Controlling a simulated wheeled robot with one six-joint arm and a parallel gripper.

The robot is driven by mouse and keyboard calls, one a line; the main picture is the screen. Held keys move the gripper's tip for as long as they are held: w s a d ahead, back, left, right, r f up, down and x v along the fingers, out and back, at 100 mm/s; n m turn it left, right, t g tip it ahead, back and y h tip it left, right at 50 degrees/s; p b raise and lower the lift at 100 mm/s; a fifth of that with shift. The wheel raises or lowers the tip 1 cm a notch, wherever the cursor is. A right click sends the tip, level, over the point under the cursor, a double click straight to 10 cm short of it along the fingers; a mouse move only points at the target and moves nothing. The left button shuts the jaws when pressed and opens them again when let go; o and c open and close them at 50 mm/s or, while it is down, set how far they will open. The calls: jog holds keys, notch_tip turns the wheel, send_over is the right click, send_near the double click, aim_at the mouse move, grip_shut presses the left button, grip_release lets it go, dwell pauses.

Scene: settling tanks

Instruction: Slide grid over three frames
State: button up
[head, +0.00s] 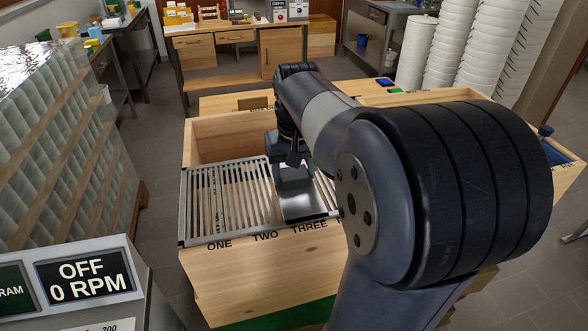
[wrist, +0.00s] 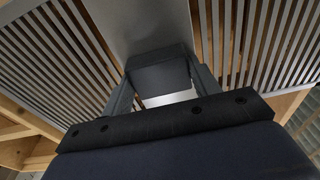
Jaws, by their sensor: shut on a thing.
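The metal grid (head: 232,206), a slatted plate with a solid band (head: 304,206) across it, lies over the front part of a wooden box (head: 255,275). Its left end is near the box's left wall, and its slats span above the labels ONE, TWO and THREE. My gripper (head: 292,178) is over the solid band and shut on the grid, seemingly at a grip piece on that band. In the wrist view the fingers (wrist: 165,82) close around a dark block on the band, with slats on both sides. I cannot make out frames beneath the slats. My arm hides the grid's right end.
The box's left rear part (head: 222,143) is open. A grey control panel (head: 85,275) reading OFF 0 RPM stands at lower left. A glazed rack (head: 60,140) is at left. White bucket stacks (head: 470,45) and a wooden desk (head: 225,45) stand behind.

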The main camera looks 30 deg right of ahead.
aim_at(296, 177)
dwell(0.3)
jog(key=o, duration=1.4)
jog(key=r, duration=0.3)
jog(key=s+r, duration=0.1)
jog(key=r, duration=0.6)
jog(key=shift+s+a+r+p, duration=0.15)
jog(key=shift+r+p, duration=0.15)
jog(key=shift+r, duration=0.1)
